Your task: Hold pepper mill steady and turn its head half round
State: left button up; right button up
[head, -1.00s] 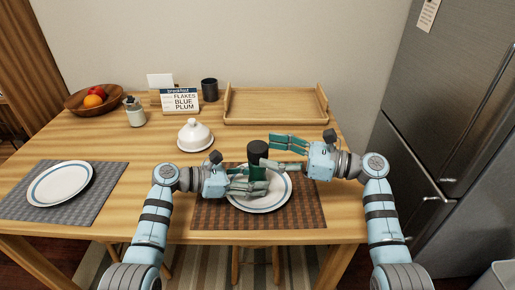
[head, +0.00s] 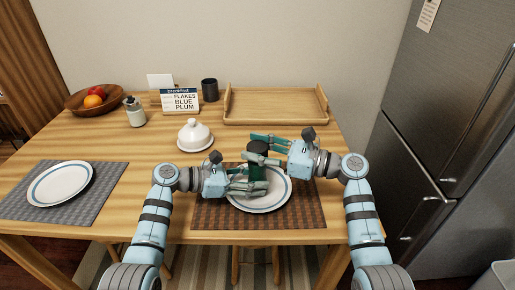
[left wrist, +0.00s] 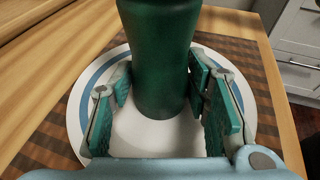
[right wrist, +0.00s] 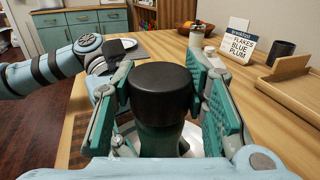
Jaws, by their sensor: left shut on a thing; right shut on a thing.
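The pepper mill stands upright on a white plate with a blue ring (head: 282,198). Its green body (left wrist: 160,70) fills the middle of the left wrist view, and its black head (right wrist: 160,92) is central in the right wrist view. My left gripper (head: 258,186) is shut on the lower body, one finger on each side. My right gripper (head: 264,151) is above it, shut on the head, with its fingers on both sides. In the head view the fingers hide much of the mill.
A brown checked placemat (head: 310,214) lies under the plate. A white domed dish (head: 194,136) stands behind and left. A wooden tray (head: 275,105), a breakfast sign (head: 180,102), a dark cup (head: 209,90) and a fruit bowl (head: 78,104) are farther back. The fridge (head: 440,130) is right.

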jog(key=m+t+h, duration=0.1)
jog(key=t, duration=0.1)
jog(key=m+t+h, duration=0.1)
jog(key=m+t, duration=0.1)
jog(key=shift+s+a+t+h, duration=0.1)
jog(key=shift+t+h, duration=0.2)
jog(key=shift+m+t+h, duration=0.3)
jog(key=shift+m+t, duration=0.1)
jog(key=shift+m, duration=0.1)
jog(key=o, duration=1.2)
jog(key=v, duration=1.2)
